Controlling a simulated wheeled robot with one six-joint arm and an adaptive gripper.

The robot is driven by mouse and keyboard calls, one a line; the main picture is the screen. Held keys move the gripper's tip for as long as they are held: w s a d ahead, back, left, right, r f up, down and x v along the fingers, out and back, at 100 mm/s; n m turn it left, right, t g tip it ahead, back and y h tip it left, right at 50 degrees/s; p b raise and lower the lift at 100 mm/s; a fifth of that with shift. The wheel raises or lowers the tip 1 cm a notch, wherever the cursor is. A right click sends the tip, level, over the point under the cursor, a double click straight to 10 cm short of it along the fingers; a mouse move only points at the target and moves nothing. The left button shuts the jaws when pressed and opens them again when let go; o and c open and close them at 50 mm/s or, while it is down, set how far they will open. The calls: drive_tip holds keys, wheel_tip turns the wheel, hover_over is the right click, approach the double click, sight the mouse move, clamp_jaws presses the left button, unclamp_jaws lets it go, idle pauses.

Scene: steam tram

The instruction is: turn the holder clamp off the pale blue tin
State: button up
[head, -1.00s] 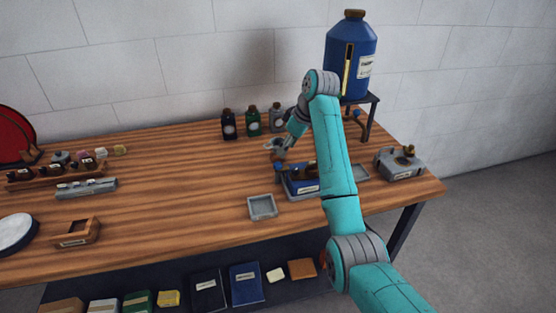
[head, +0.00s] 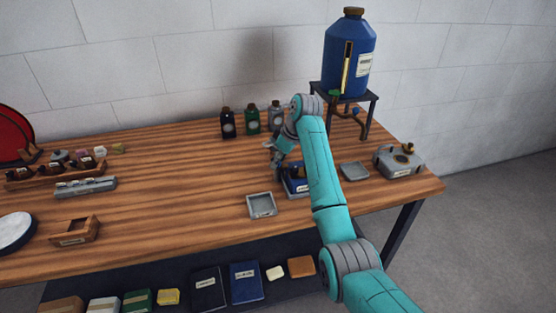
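My gripper (head: 273,150) is small in the head view, above the far side of a blue boxy device (head: 296,187). My arm hides the right part of that device, so its top is mostly covered. The gap between my fingertips is too small to judge, and I cannot tell whether they touch anything. I cannot make out a pale blue tin or a holder clamp for certain; either may be behind my arm or gripper. A grey device (head: 399,162) with a brass knob on top stands at the right end of the bench.
Shallow grey trays stand left (head: 262,206) and right (head: 354,171) of my arm. Three bottles (head: 252,121) stand behind my gripper. A big blue tank (head: 349,62) sits on a dark stand at the back right. The bench (head: 185,175) is clear left of centre.

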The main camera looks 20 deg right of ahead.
clamp_jaws()
drive_tip(key=shift+m, duration=0.3)
drive_tip(key=m+h, duration=0.1)
drive_tip(key=m, duration=0.2)
drive_tip(key=shift+s+a+t, duration=0.1)
drive_tip(key=shift+t, duration=0.3)
drive_tip(key=m+h, duration=0.1)
drive_tip(key=m, duration=0.3)
drive_tip(key=shift+a+h, duration=0.1)
drive_tip(key=shift+h, duration=0.3)
drive_tip(key=m+h, duration=0.1)
drive_tip(key=m, duration=0.1)
drive_tip(key=m+h, duration=0.1)
drive_tip(key=m, duration=0.2)
drive_tip(key=shift+a, duration=0.1)
drive_tip(key=m+h, duration=0.1)
drive_tip(key=m, duration=0.4)
drive_tip(key=shift+g, duration=0.4)
drive_tip(key=shift+m+h, duration=0.3)
